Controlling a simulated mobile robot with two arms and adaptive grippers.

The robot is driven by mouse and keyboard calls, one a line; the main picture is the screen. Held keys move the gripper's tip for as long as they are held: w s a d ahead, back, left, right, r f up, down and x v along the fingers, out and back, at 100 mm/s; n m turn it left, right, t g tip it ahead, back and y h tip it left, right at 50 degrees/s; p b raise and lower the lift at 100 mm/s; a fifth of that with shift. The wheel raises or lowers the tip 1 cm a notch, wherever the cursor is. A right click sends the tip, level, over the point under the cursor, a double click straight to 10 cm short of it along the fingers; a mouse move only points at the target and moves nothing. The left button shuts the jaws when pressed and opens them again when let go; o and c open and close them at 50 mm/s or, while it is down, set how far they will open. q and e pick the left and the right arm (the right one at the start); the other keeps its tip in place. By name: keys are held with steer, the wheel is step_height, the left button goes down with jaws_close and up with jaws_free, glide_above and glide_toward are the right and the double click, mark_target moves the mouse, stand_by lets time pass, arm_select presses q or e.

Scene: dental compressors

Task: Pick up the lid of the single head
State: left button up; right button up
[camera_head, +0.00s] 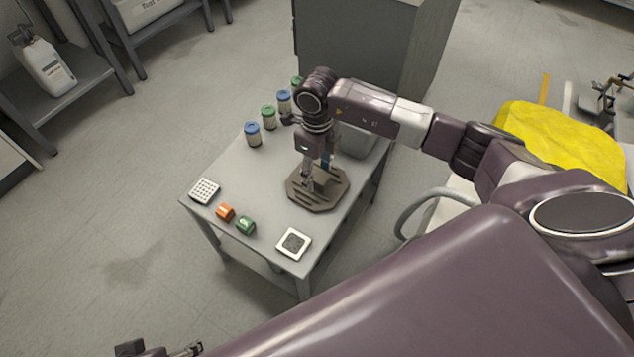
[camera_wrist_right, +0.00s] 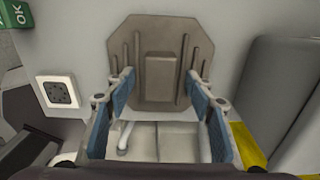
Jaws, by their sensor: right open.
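The lid (camera_head: 330,200), a brown octagonal plate with ribs and a raised block in its middle, lies on the grey table. It also shows in the right wrist view (camera_wrist_right: 142,30), with its block (camera_wrist_right: 158,75) between and beyond my fingers. My right gripper (camera_head: 315,180) points down over the lid, close to the block. In the wrist view its blue-padded fingers (camera_wrist_right: 163,92) are apart, with nothing held between them. Whether a fingertip touches the lid cannot be told. My left gripper (camera_head: 157,349) shows only partly at the bottom edge, far from the lid.
The table (camera_head: 270,170) also holds several blue- and green-lidded jars (camera_head: 253,134), a white grid block (camera_head: 204,191), an orange piece (camera_head: 225,212), a green piece (camera_head: 246,225) and a white square socket (camera_head: 293,243). A grey bin (camera_head: 358,144) stands behind the lid.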

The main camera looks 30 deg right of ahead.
steer(key=shift+r, duration=0.1)
jaws_close()
steer(key=shift+w+r, duration=0.1)
steer(key=shift+r, duration=0.1)
stand_by(0.3)
